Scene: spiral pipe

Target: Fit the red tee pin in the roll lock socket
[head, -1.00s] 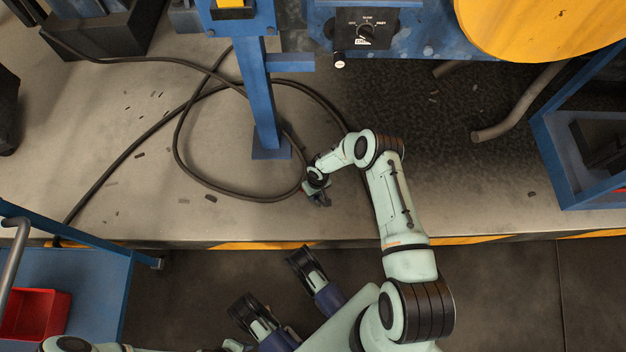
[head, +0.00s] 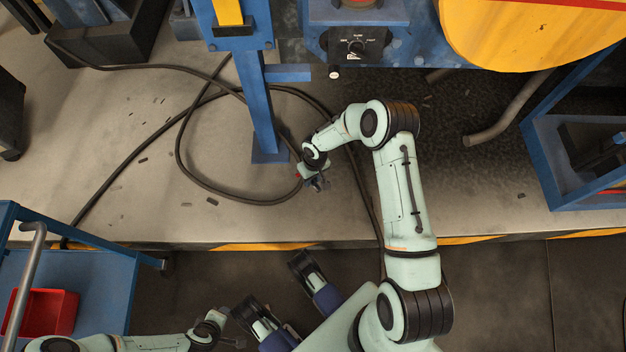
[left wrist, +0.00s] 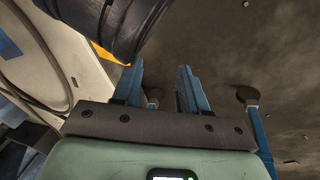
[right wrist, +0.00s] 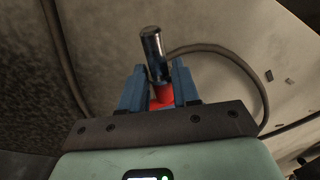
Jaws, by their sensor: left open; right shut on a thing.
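My right gripper (right wrist: 160,88) is shut on the red tee pin (right wrist: 162,95). In the right wrist view, the pin's red part sits between the blue fingers and a shiny metal shaft points away from them. In the head view, the right gripper (head: 316,182) hangs over the platform, just right of the blue post's foot, and the pin is barely visible there. My left gripper (left wrist: 160,88) is open and empty, and it also shows at the bottom of the head view (head: 228,330). I cannot make out the roll lock socket in any view.
A blue post (head: 262,110) stands on the platform with a black cable (head: 190,150) looped around it. A control box (head: 357,46) and a yellow disc (head: 520,30) are at the top. A blue cart with a red bin (head: 45,312) is at lower left.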

